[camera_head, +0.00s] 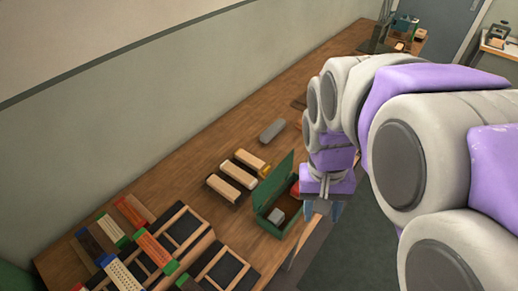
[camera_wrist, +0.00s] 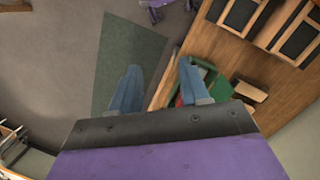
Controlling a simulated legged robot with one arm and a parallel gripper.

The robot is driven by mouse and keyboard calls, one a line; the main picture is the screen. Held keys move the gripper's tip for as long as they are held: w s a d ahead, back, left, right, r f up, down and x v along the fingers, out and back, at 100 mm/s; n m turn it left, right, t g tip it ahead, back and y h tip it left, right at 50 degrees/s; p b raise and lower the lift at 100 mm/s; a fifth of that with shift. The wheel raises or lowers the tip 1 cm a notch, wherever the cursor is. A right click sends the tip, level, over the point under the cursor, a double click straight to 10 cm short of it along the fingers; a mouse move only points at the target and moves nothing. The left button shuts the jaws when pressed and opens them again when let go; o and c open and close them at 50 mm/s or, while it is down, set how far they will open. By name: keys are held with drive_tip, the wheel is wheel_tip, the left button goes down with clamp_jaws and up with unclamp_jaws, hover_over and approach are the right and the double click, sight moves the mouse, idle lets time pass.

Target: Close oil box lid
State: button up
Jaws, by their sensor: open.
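The green oil box (camera_head: 264,222) stands near the front edge of the wooden table in the head view, with its green lid (camera_head: 272,183) raised along the far side. A grey block and something red show inside it. In the wrist view the green box (camera_wrist: 222,88) is partly hidden behind a finger. My gripper (camera_head: 322,211) hangs just right of the box, by the table's edge, its fingers pointing down. In the wrist view my gripper (camera_wrist: 158,90) has its two blue fingers wide apart with nothing between them.
Left of the box are several brushes (camera_head: 130,270) and black-bottomed wooden trays (camera_head: 180,230). Several blocks (camera_head: 238,174) lie behind the box, and a grey block (camera_head: 272,130) lies farther back. The wall (camera_head: 150,120) runs along the table's far side. A green floor mat (camera_wrist: 125,65) lies below the table.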

sight(270, 177)
drive_tip(key=shift+m+h, duration=0.4)
drive_tip(key=shift+m, duration=0.5)
drive_tip(key=w, duration=0.4)
drive_tip(key=w+a+r+p, duration=0.1)
drive_tip(key=w, duration=0.4)
drive_tip(key=w+a+r+p, duration=0.1)
drive_tip(key=w, duration=0.3)
drive_tip(key=shift+w+r, duration=0.2)
drive_tip(key=shift+w, duration=0.15)
drive_tip(key=c, duration=0.7)
drive_tip(key=shift+m+h, duration=0.4)
drive_tip(key=shift+m, duration=0.3)
drive_tip(key=w+a, duration=0.1)
drive_tip(key=w, duration=0.2)
drive_tip(key=w+a+f+p, duration=0.1)
drive_tip(key=w+a, duration=0.1)
drive_tip(key=w, duration=0.2)
drive_tip(key=w+a, duration=0.1)
drive_tip(key=w, duration=0.3)
drive_tip(key=shift+w+a+f+p, duration=0.15)
drive_tip(key=shift+f+p, duration=0.25)
clamp_jaws()
drive_tip(key=w+a+f+m+p, duration=0.3)
drive_tip(key=w+a+f, duration=0.8)
drive_tip(key=s+d+f+b, duration=0.2)
drive_tip(key=s+d+f, duration=0.2)
drive_tip(key=f, duration=0.6)
drive_tip(key=shift+d+b, duration=0.3)
drive_tip(key=shift+d, duration=0.35)
